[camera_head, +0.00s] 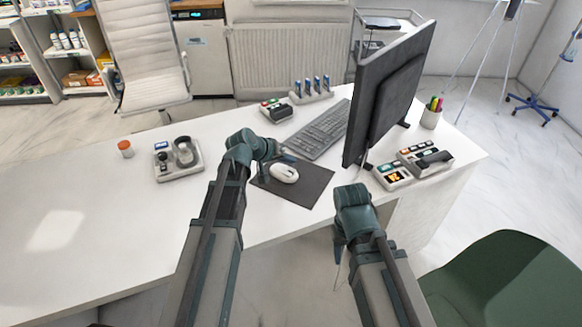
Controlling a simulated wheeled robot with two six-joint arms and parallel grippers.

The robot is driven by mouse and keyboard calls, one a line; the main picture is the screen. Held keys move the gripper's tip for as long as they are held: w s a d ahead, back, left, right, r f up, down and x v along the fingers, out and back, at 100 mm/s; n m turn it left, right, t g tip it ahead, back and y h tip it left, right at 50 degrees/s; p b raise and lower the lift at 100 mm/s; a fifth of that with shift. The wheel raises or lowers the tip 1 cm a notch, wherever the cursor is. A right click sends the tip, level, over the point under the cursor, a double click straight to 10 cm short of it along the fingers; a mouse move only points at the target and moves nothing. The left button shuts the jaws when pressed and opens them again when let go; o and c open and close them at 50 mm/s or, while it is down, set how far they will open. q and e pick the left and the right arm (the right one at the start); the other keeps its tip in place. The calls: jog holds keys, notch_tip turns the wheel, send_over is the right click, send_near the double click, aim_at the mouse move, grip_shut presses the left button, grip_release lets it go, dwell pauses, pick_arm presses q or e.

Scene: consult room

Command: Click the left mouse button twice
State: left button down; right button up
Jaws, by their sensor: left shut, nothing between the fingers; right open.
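A white mouse (284,173) lies on a dark mouse pad (307,190) near the front edge of the white desk. My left gripper (284,157) is shut and empty, just behind and beside the mouse. Its fingertips are small and partly hidden by the wrist, so I cannot tell whether they touch the mouse. My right gripper (340,245) is open and empty, pointing down in front of the desk's front edge, right of the pad.
A keyboard (319,130) lies behind the pad. A monitor (385,100) stands to its right, with button boxes (392,176) and a pen cup (431,113) beyond. A grey tray device (179,164) and an orange-capped bottle (125,149) stand left. The desk's left part is clear.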

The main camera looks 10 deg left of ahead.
pick_arm(q)
jog(key=shift+r+p, duration=1.55)
jog(key=shift+r, duration=0.35)
dwell(1.0)
notch_tip(320, 180, up, 4)
jog(key=p, duration=0.4)
send_over(291, 170)
jog(key=shift+s+a+f, duration=0.1)
jog(key=shift+s+a, duration=0.2)
jog(key=shift+s, duration=0.1)
jog(key=shift+f+b, duration=0.15)
jog(key=shift+b, duration=0.15)
notch_tip(291, 170, down, 9)
jog(key=b, duration=0.8)
jog(key=shift+r+b, duration=0.2)
jog(key=shift+b, duration=0.1)
dwell(0.9)
jog(key=shift+f+b, duration=0.4)
